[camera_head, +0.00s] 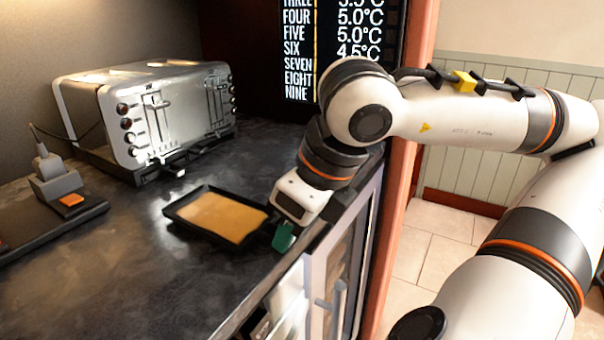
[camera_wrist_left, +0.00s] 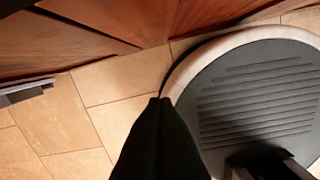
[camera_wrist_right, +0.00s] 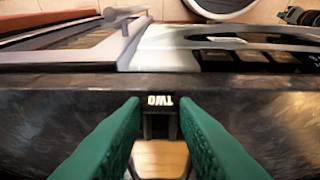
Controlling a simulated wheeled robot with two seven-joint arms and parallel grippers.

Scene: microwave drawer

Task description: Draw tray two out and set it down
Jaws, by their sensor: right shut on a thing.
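Tray two is a shallow black tray (camera_head: 180,211) with a flat tan slab (camera_head: 222,215) in it. It is level over the dark counter, near the front edge; I cannot tell if it touches. My right gripper (camera_head: 283,238) is at its right end. In the right wrist view the green fingers (camera_wrist_right: 158,122) are shut on the tray's dark handle, whose label (camera_wrist_right: 159,101) reads "TWO". My left gripper (camera_wrist_left: 160,100) shows only in the left wrist view, as dark fingers closed together over the floor, empty.
A silver toaster-like appliance (camera_head: 165,112) with knobs stands at the back left of the counter (camera_head: 110,285). A dark panel with a plugged-in device (camera_head: 55,180) lies at far left. A menu-like screen (camera_head: 340,50) stands behind. The counter's front left is bare.

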